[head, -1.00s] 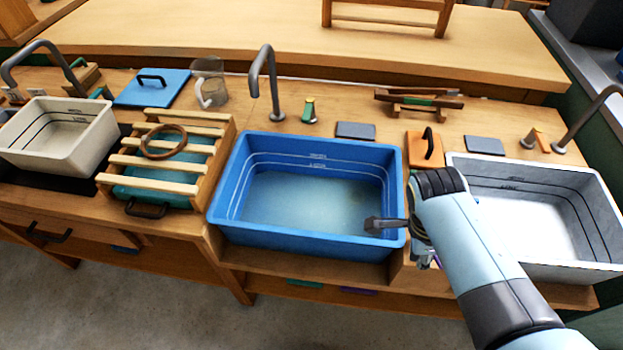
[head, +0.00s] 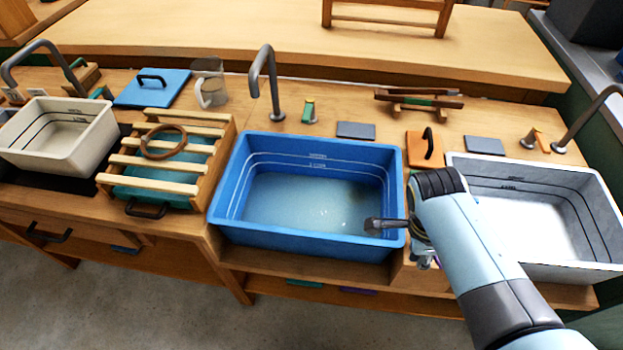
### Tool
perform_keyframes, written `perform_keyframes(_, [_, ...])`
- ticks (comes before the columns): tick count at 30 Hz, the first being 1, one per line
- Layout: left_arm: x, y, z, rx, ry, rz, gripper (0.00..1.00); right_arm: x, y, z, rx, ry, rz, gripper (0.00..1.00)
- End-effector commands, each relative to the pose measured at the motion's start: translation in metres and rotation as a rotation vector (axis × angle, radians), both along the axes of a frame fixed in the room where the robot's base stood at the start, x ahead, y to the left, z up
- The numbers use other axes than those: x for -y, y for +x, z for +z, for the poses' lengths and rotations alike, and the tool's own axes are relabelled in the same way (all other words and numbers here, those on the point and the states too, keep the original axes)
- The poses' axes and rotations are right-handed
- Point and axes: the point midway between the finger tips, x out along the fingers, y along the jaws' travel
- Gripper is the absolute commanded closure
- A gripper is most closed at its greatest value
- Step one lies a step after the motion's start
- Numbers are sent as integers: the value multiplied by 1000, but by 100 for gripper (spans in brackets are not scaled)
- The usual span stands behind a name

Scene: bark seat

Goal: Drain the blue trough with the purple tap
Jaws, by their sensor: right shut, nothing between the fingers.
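The blue trough (head: 226,205) stands in the bench with cloudy bluish water (head: 300,205) in it. Pale specks show on the water towards the front right. My left gripper is not in view.
A grey-white trough (head: 480,163) stands right and a cream trough (head: 82,160) far left. A slatted rack (head: 130,160) adjoins the blue trough. A spout (head: 262,68) rises behind it. Green (head: 303,284) and purple (head: 357,291) strips show below. A jug (head: 208,84) stands behind.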

Motion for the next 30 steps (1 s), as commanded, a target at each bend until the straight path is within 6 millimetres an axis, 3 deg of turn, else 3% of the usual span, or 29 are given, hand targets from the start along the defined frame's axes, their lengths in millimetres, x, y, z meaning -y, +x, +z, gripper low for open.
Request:
perform_keyframes(11, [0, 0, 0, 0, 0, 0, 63, -4, 0, 0, -2, 7, 1, 100])
perform_keyframes(27, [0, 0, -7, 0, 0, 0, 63, 49, 28, -1, 1, 0, 1, 100])
perform_keyframes(30, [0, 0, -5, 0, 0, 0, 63, 46, 27, 1, 0, 2, 1, 100])
